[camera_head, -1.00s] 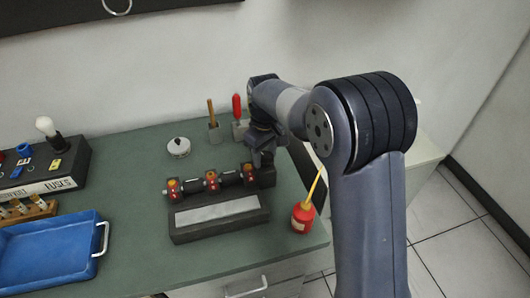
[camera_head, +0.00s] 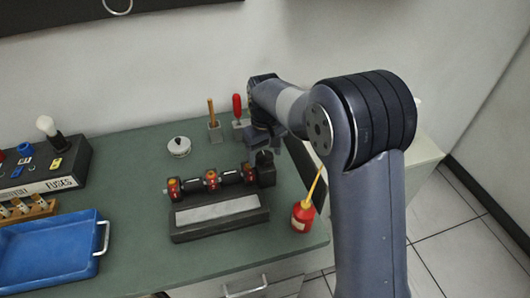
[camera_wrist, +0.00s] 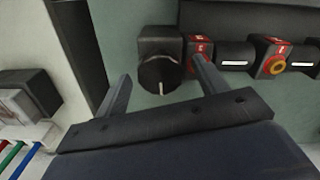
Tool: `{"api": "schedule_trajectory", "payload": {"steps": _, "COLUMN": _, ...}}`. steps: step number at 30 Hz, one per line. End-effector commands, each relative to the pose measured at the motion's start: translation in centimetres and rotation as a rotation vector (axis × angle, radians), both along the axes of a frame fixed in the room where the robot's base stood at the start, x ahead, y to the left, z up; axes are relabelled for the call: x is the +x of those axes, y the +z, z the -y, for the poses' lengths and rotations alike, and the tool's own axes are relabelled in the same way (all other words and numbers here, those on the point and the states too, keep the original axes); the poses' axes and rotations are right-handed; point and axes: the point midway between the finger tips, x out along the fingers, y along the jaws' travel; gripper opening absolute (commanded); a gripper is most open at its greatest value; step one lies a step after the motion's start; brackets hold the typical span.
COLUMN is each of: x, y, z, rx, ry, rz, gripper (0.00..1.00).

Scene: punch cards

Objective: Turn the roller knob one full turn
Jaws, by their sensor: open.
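The roller knob (camera_wrist: 159,73) is a round black knob with a pale pointer line, on the end block of the roller unit. In the wrist view my gripper (camera_wrist: 162,82) is open, with one finger on each side of the knob; the knob sits between the fingertips and a gap shows at the left finger. I cannot tell whether the right finger touches. In the head view the roller unit (camera_head: 229,179), black with red and orange blocks, lies on a dark base (camera_head: 187,234), and my gripper (camera_head: 265,152) is above its right end.
A red oil can (camera_head: 302,218) with a yellow spout stands close to the right of the base. A blue tray (camera_head: 50,262) and a fuse box (camera_head: 75,165) are at left. A round tin (camera_head: 179,147) and tool holders (camera_head: 215,135) stand behind. Green bench lies free between.

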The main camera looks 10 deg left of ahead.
Motion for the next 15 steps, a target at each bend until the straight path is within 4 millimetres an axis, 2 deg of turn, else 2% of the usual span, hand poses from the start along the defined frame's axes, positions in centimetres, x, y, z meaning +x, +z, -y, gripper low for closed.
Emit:
{"api": "schedule_trajectory", "payload": {"steps": 8, "x": 0.0, "y": 0.7, "z": 0.0, "rx": 0.001, "ry": 0.000, "rz": 0.001, "gripper": 0.68}}
{"api": "schedule_trajectory", "payload": {"steps": 11, "x": 0.1, "y": 2.1, "z": 0.0, "rx": 0.003, "ry": 0.000, "rz": 0.004, "gripper": 0.68}}
{"api": "schedule_trajectory", "payload": {"steps": 15, "x": 0.1, "y": 5.0, "z": 0.0, "rx": 0.003, "ry": 0.000, "rz": 0.004, "gripper": 0.68}}
